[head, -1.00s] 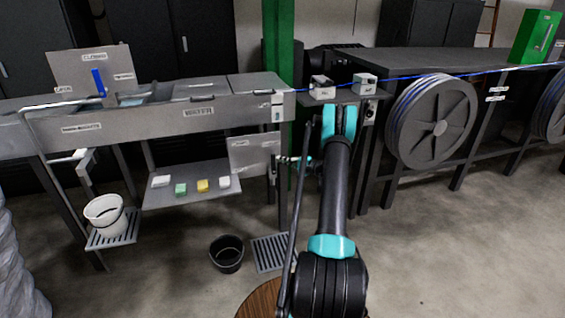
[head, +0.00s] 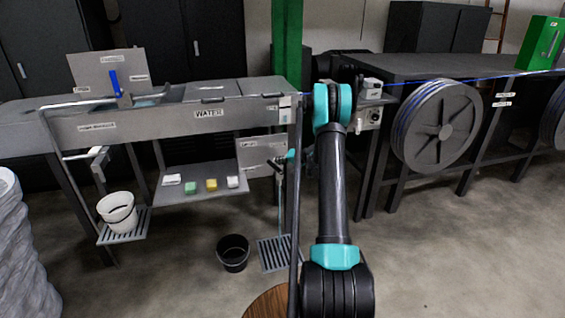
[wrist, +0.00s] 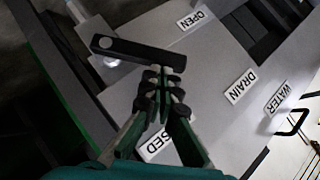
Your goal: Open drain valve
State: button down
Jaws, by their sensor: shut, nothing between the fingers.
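The drain valve's dark lever (wrist: 137,53) lies across the upper middle of the wrist view, in front of a grey panel (wrist: 145,95). The panel carries an OPEN label (wrist: 193,18), a DRAIN label (wrist: 241,86) and a partly hidden label ending in "SED" (wrist: 157,143). The lever's free end points right, below the OPEN label in the picture. My gripper (wrist: 162,78) is shut and empty, its fingertips at the lever's free end; I cannot tell if they touch. In the head view the panel (head: 258,158) is under the trough's right end.
The WATER trough (head: 170,122) stands above a shelf (head: 205,192) with several small blocks. A black bucket (head: 233,254) and a floor grate (head: 275,254) are below. A thin pale streak (head: 280,205) hangs above the grate. A cable reel (head: 437,125) stands right.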

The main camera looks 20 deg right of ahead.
aim_at(271, 165)
jog(key=shift+a+f+n+g+h, duration=0.15)
jog(key=shift+a+n+h, duration=0.2)
jog(key=shift+a+h, duration=0.25)
jog(key=shift+a+f+n+g+h, duration=0.15)
jog(key=shift+a+n+h, duration=0.2)
jog(key=shift+a+h, duration=0.2)
jog(key=shift+a+f+n+h, duration=0.55)
jog(key=shift+a+h, duration=0.2)
jog(key=shift+h, duration=0.2)
jog(key=shift+a+f, duration=0.1)
jog(key=shift+f, duration=0.05)
jog(key=shift+a+f, duration=0.55)
jog(key=shift+f, duration=0.15)
jog(key=shift+a+f, duration=0.1)
